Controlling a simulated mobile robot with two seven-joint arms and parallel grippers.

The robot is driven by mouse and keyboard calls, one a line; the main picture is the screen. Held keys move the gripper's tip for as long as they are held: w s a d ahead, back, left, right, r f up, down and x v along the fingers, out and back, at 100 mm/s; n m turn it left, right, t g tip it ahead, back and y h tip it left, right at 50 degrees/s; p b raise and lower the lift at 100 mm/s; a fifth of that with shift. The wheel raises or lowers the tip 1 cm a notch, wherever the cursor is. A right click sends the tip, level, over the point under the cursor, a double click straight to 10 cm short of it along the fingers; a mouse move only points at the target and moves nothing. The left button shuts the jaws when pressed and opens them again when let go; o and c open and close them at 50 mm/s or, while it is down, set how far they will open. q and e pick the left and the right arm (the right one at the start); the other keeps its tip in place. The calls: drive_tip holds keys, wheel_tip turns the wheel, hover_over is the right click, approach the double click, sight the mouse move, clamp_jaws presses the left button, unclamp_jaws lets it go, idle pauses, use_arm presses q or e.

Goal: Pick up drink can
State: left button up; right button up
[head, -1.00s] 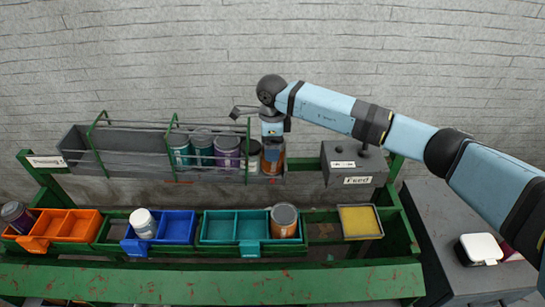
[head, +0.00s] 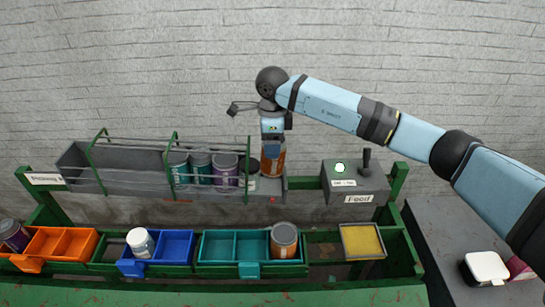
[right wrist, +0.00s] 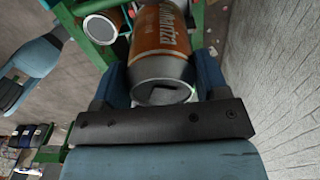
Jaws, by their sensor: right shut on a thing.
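The drink can is orange with pale lettering and a silver end (head: 272,159). It is at the right end of the grey rack, below my right gripper (head: 272,147). In the right wrist view the can (right wrist: 162,55) sits upright between the two blue fingers of my right gripper (right wrist: 165,85), which is shut on it. Its silver top with a dark opening faces the camera. The can's far end is hidden in that view. My left gripper is not in the head view.
Several other cans (head: 225,170) stand in the rack (head: 115,160) to the left, behind thin rails. A feed box (head: 355,183) with a lit lamp and lever stands right. In front are orange, blue and teal bins (head: 218,245) and a yellow-bottomed tray (head: 362,241).

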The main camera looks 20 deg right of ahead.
wheel_tip(320, 180, up, 13)
drive_tip(key=b, duration=0.2)
drive_tip(key=s+a+r, duration=0.1)
drive_tip(key=s+r, duration=0.1)
drive_tip(key=s, duration=0.3)
drive_tip(key=s+a+r+p, duration=0.1)
drive_tip(key=s+a+r, duration=0.1)
drive_tip(key=s, duration=0.3)
drive_tip(key=shift+s+r, duration=0.25)
drive_tip(key=shift+s, duration=0.05)
idle(3.3)
